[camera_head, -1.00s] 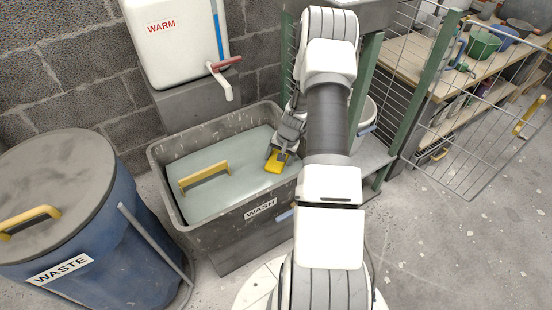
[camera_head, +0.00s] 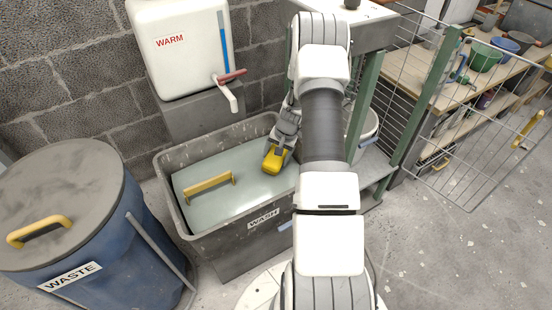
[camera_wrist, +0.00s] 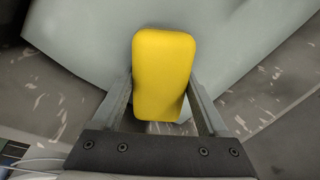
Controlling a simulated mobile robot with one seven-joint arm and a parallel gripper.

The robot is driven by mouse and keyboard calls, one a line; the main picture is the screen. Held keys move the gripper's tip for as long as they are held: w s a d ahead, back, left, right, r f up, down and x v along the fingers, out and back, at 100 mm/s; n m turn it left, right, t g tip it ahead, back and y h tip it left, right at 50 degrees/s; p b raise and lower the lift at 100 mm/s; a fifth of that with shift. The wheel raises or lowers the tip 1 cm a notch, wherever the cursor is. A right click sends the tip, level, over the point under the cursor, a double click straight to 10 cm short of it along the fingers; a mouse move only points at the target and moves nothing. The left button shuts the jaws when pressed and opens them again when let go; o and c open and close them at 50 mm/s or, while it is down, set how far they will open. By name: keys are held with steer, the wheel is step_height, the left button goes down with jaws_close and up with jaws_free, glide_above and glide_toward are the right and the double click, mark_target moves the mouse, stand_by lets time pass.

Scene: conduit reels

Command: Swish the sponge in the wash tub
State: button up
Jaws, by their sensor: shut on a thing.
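My gripper (camera_wrist: 160,102) is shut on a yellow sponge (camera_wrist: 164,75), a rounded block between its two fingers. In the head view the sponge (camera_head: 273,159) is over the right back part of the grey wash tub (camera_head: 203,244), inside the rim. The tub carries a WASH label. A pale grey-green flat surface (camera_head: 232,170) fills the tub inside its rim, with a yellow bar handle (camera_head: 208,184) at its left. I cannot tell whether this surface is water or a lid. The sponge appears above it; the gap is unclear.
A blue WASTE bin (camera_head: 130,245) with a grey lid stands left of the tub. A white WARM tank (camera_head: 180,55) with a tap (camera_head: 228,92) is behind it. A wire gate (camera_head: 490,130) and a shelf with pots stand at right. Open floor lies at front right.

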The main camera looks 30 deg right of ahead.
step_height(320, 180, up, 14)
steer(key=p, duration=0.7)
steer(key=shift+f+p, duration=0.15)
steer(key=shift+p, duration=0.25)
steer(key=shift+s, duration=0.15)
stand_by(0.3)
